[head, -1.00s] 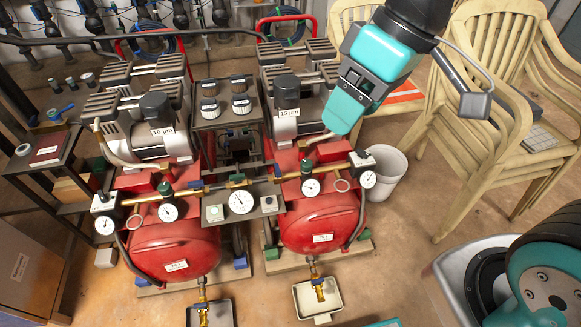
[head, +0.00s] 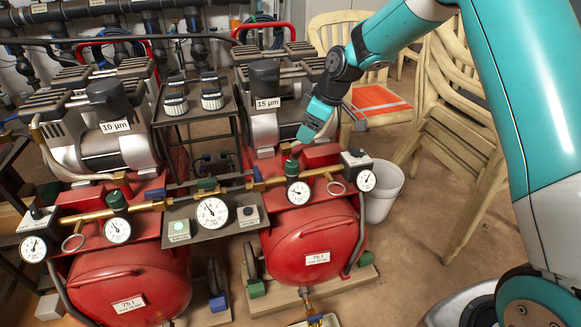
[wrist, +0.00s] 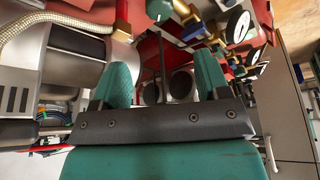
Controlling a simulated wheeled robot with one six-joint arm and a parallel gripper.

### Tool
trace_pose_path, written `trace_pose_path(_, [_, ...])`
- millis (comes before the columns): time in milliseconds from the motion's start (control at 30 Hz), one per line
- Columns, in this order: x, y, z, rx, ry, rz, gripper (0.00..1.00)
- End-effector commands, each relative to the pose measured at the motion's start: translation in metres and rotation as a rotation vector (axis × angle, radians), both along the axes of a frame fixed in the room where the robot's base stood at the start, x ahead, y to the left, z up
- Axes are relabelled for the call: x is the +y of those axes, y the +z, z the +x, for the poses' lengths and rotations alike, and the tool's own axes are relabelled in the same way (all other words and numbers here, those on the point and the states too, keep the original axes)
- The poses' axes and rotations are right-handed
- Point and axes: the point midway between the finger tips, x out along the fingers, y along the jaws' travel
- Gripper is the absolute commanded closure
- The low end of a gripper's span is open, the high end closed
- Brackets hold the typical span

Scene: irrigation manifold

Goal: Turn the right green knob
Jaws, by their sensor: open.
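The right green knob (head: 291,167) sits on the brass pipe above a round gauge, in front of the right red tank. The left green knob (head: 116,201) stands on the same pipe line by the left tank. My gripper (head: 312,130) is above and slightly right of the right knob, pointing down and apart from it. In the wrist view my gripper's two teal fingers (wrist: 162,72) are spread with nothing between them. A green knob (wrist: 158,10) on brass fittings shows at that view's top edge; I cannot tell which knob it is.
The compressor head labelled 15 µm (head: 265,105) stands close left of my gripper. Gauges (head: 298,192) and a centre panel (head: 180,229) line the front. A white bucket (head: 383,190) and stacked chairs (head: 450,150) stand to the right. Bare floor lies in front of the chairs.

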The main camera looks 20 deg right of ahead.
Motion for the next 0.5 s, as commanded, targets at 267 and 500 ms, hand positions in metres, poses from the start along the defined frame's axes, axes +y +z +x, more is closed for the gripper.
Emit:
trace_pose_path(267, [0.021, -0.065, 0.014, 0.003, 0.000, 0.000, 0.31])
trace_pose_path(500, [0.035, -0.106, 0.024, 0.002, 0.000, 0.000, 0.31])
